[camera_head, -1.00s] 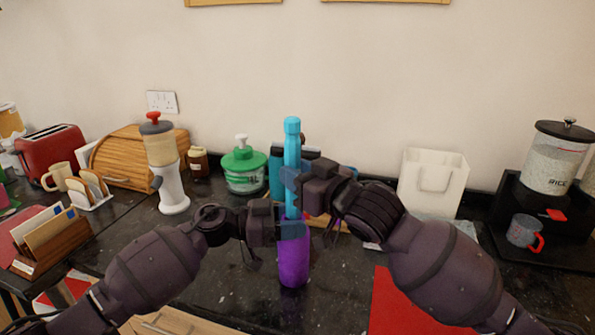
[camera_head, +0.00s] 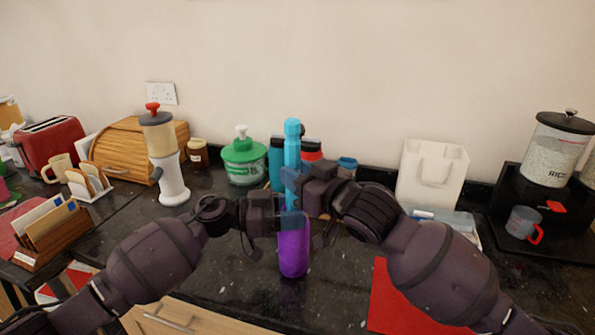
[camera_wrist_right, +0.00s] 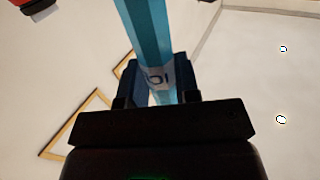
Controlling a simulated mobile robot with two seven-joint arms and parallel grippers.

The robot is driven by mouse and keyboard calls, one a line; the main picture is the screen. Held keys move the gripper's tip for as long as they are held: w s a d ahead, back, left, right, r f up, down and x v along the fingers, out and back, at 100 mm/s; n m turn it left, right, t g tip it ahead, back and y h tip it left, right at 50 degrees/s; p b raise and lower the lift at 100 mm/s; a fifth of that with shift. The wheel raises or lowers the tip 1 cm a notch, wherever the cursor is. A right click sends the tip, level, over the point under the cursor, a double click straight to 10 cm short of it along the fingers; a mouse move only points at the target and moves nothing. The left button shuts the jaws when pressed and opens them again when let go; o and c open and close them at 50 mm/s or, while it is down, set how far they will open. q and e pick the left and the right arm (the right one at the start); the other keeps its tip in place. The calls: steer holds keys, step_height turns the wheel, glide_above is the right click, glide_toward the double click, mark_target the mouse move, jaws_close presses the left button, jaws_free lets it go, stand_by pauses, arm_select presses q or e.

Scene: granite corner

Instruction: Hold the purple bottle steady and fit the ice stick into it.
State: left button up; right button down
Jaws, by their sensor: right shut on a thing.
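The purple bottle (camera_head: 293,255) stands upright on the dark counter. The ice stick (camera_head: 292,140) is a long cyan rod, upright above the bottle and in line with it. My right gripper (camera_head: 291,184) is shut on the ice stick partway down. The right wrist view also shows the stick (camera_wrist_right: 150,30) between the fingers (camera_wrist_right: 158,82). My left gripper (camera_head: 290,220) is at the bottle's upper end, with a finger across the front. Its grip cannot be made out. The fingers hide the stick's lower end and the bottle's mouth, so I cannot tell whether the stick is inside.
Behind stand a green-lidded tub (camera_head: 244,160), a blue bottle (camera_head: 276,168) and a white bag (camera_head: 432,175). A red mat (camera_head: 400,305) lies front right. The counter between bottle and mat is clear.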

steer(key=shift+f, duration=2.75)
steer(key=shift+r, duration=0.1)
steer(key=shift+r, duration=3.6)
steer(key=shift+r, duration=0.1)
steer(key=shift+f, duration=1.3)
